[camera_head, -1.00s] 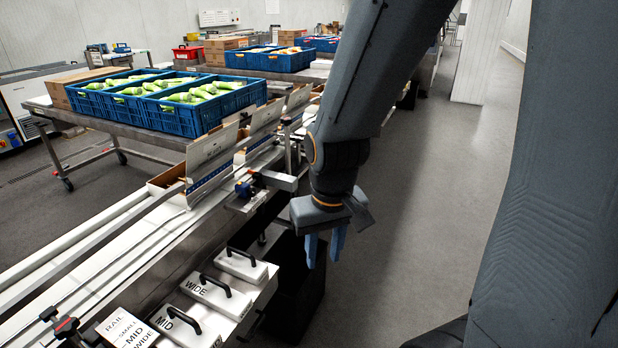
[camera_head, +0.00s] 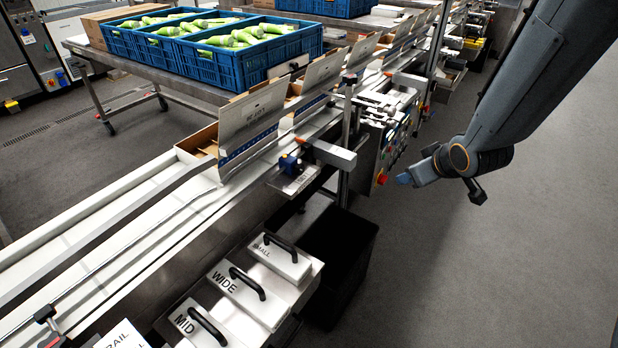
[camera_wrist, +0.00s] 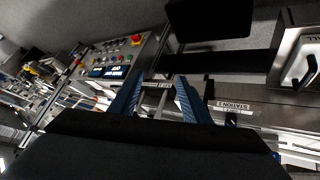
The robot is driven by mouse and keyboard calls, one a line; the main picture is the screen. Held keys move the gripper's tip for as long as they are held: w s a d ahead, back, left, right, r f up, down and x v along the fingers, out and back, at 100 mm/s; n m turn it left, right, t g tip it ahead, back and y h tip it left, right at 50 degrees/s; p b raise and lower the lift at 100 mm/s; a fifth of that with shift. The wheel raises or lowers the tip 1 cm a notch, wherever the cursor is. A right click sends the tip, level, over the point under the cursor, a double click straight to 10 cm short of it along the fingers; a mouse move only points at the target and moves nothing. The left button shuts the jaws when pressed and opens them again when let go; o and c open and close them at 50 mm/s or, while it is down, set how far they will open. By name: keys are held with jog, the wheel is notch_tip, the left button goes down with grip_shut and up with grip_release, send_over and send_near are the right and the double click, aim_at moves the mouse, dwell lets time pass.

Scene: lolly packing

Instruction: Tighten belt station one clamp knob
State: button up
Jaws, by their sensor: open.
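My gripper (camera_head: 412,177) is in the air right of the belt line in the head view, its blue fingers pointing left. In the wrist view my gripper (camera_wrist: 158,92) has its two blue fingers apart with nothing held between them. A small blue block with dark parts (camera_head: 289,163) sits on a bracket at the belt's near edge, well left of my gripper. A "STATION" label (camera_wrist: 234,108) shows right of the fingers in the wrist view. A black and red clamp (camera_head: 46,314) sits on the rail at lower left. I cannot tell which part is the station one knob.
A control panel with a red button (camera_head: 382,179) stands just left of my gripper. White plates marked MID, WIDE and SMALL (camera_head: 283,262), with black handles, lie at the front. A black bin (camera_head: 340,255) stands beside them. Blue crates (camera_head: 285,62) stand behind. Floor at right is clear.

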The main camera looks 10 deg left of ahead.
jog(key=w+a+f+n+y+b, duration=0.1)
jog(key=w+a+f+n+y, duration=0.1)
jog(key=w+a+f, duration=0.15)
jog(key=n+g+y+b, duration=0.1)
jog(key=n+y+b, duration=0.4)
jog(key=n+y, duration=0.5)
send_near(302, 170)
jog(key=w+a+f+m+y, duration=0.1)
jog(key=f+m+y, duration=0.1)
jog(key=shift+p+x, duration=0.85)
jog(key=shift+x, duration=2.8)
jog(key=shift+r, duration=0.1)
jog(key=c, duration=1)
jog(key=shift+c, duration=0.2)
